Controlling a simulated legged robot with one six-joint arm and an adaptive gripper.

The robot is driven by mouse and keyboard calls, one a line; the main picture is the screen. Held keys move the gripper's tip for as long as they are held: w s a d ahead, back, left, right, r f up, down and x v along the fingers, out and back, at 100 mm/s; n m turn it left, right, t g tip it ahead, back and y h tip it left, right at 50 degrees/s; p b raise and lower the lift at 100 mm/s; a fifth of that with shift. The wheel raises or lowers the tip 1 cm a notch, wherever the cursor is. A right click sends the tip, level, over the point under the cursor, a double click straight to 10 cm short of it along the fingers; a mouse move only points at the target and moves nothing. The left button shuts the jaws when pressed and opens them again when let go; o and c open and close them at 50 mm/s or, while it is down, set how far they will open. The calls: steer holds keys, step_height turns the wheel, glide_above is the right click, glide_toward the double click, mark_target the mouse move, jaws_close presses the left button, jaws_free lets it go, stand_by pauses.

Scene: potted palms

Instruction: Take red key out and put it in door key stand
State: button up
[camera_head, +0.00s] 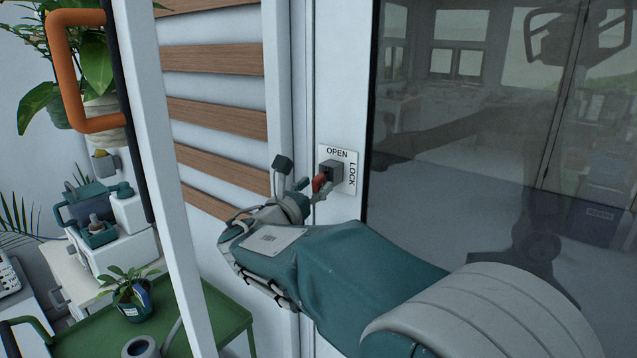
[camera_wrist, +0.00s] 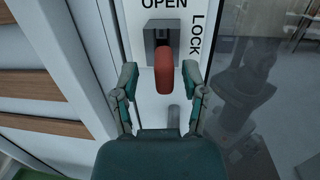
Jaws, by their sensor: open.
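The red key (camera_head: 319,183) sits in a grey lock block (camera_head: 331,170) on a white plate marked OPEN and LOCK (camera_head: 349,159) beside the glass door. In the wrist view the red key (camera_wrist: 164,72) points out from the lock block (camera_wrist: 161,34), OPEN above and LOCK to the right. My gripper (camera_head: 308,190) is at the lock; in the wrist view my gripper (camera_wrist: 165,82) is open, one finger on each side of the key, with visible gaps. I cannot make out a door key stand.
The glass door (camera_head: 470,130) reflects my arm. A white post (camera_head: 160,180) and an orange handle (camera_head: 62,70) stand at left. Beyond are a green cart (camera_head: 215,318) with a small potted plant (camera_head: 130,290), and a teal and white device (camera_head: 110,225).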

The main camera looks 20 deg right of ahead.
steer(key=shift+d, duration=0.3)
jaws_close()
steer(key=shift+a, duration=0.1)
steer(key=shift+r+v, duration=0.1)
steer(key=shift+v, duration=1.1)
steer(key=shift+r+v, duration=0.15)
steer(key=shift+v, duration=1)
steer(key=shift+w+a, duration=0.15)
steer(key=shift+a, duration=0.05)
